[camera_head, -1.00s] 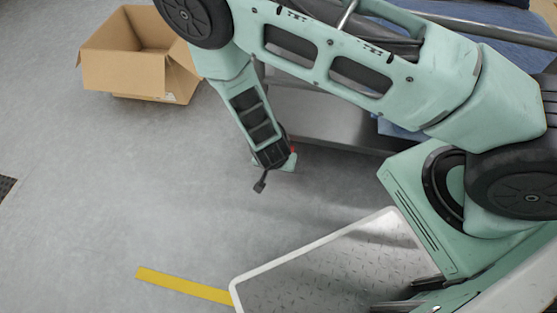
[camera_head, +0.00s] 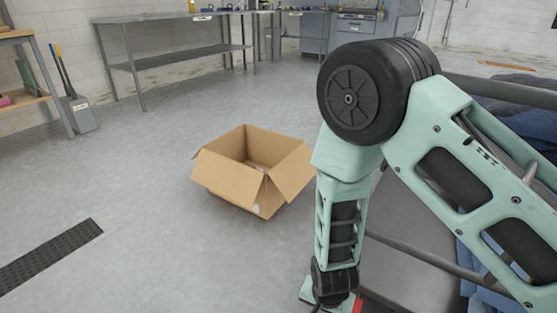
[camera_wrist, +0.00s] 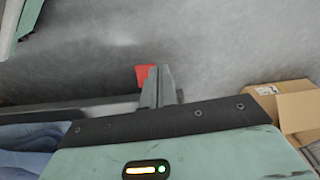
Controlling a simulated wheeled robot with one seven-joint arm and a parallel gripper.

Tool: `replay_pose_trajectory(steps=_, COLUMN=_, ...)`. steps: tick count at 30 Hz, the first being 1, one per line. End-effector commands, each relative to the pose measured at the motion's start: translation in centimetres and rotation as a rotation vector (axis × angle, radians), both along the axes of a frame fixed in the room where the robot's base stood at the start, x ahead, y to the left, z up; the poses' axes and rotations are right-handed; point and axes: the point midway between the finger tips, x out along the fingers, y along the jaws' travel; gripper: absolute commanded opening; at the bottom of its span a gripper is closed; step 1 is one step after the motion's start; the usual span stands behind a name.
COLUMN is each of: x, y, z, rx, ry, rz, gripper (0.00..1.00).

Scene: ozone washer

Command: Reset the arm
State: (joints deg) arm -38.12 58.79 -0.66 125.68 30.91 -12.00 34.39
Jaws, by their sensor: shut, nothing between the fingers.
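My arm reaches in from the right of the head view, with its elbow high and its forearm hanging down. My gripper is cut off at the bottom edge of the head view, so its fingertips do not show there. In the wrist view my gripper (camera_wrist: 160,86) is shut and empty, its grey fingers together with a red patch beside them. Grey floor shows beyond the fingers.
An open cardboard box (camera_head: 228,184) stands on the floor left of my forearm; it also shows in the wrist view (camera_wrist: 296,112). A metal-framed cart with blue cloth (camera_head: 480,245) is at right. A dark floor grate (camera_head: 48,255) lies left. Open floor is at left.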

Motion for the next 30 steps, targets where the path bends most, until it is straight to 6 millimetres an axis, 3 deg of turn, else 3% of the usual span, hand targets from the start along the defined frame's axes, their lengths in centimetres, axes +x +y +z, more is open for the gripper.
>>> replay_pose_trajectory(steps=1, x=-0.1, y=1.4, z=2.8, rx=0.041, ry=0.018, rz=0.049, gripper=0.0)
replay_pose_trajectory(steps=7, x=-2.4, y=4.2, z=12.1, rx=0.139, ry=0.091, rz=0.303, gripper=0.0)
replay_pose_trajectory(steps=11, x=-4.6, y=4.4, z=17.8, rx=0.171, ry=0.111, rz=0.487, gripper=0.0)
replay_pose_trajectory(steps=15, x=-7.3, y=3.5, z=23.2, rx=0.167, ry=0.116, rz=0.691, gripper=0.0)
replay_pose_trajectory(steps=21, x=-10.8, y=1.0, z=28.2, rx=0.109, ry=0.115, rz=0.922, gripper=0.0)
replay_pose_trajectory(steps=30, x=-14.4, y=-2.8, z=31.9, rx=-0.013, ry=0.118, rz=1.137, gripper=0.0)
